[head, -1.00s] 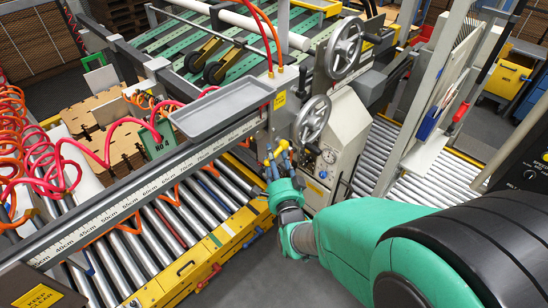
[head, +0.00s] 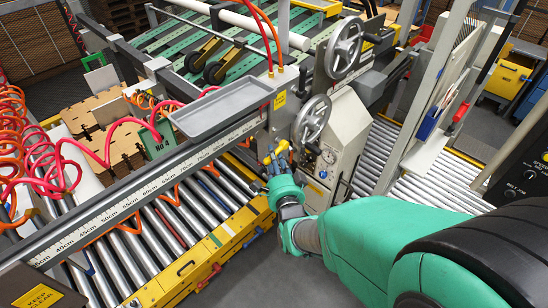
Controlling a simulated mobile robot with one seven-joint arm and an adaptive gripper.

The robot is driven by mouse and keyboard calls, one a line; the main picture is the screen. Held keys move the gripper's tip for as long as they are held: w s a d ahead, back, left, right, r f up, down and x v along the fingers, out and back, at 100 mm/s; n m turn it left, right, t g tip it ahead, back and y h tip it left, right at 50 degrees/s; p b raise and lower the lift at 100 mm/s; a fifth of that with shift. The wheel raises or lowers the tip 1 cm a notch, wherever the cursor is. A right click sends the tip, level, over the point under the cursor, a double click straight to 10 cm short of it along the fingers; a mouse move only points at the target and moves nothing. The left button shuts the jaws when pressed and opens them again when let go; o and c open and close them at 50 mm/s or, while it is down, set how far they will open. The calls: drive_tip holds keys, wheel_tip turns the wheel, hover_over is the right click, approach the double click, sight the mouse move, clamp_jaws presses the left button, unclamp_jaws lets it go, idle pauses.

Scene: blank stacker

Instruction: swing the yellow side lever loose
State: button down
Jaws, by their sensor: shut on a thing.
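The yellow side lever (head: 283,145) is a small yellow handle at the side of the grey machine housing, left of the pressure gauge. My gripper (head: 277,160) is at the lever, at the end of my green arm, which reaches in from the lower right. Its fingers are closed around the lever. The fingers and my wrist hide most of the lever, so its pivot is not clear.
Two grey handwheels (head: 312,119) stand just above and right of my gripper. A grey tray (head: 222,110) sits on the ruled crossbar to the left. Roller beds lie on both sides. Open grey floor (head: 290,260) is below my arm.

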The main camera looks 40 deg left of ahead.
drive_tip(key=shift+r, duration=0.1)
drive_tip(key=c, duration=1.5)
unclamp_jaws()
drive_tip(key=shift+d, duration=0.1)
drive_tip(key=shift+v, duration=5.9)
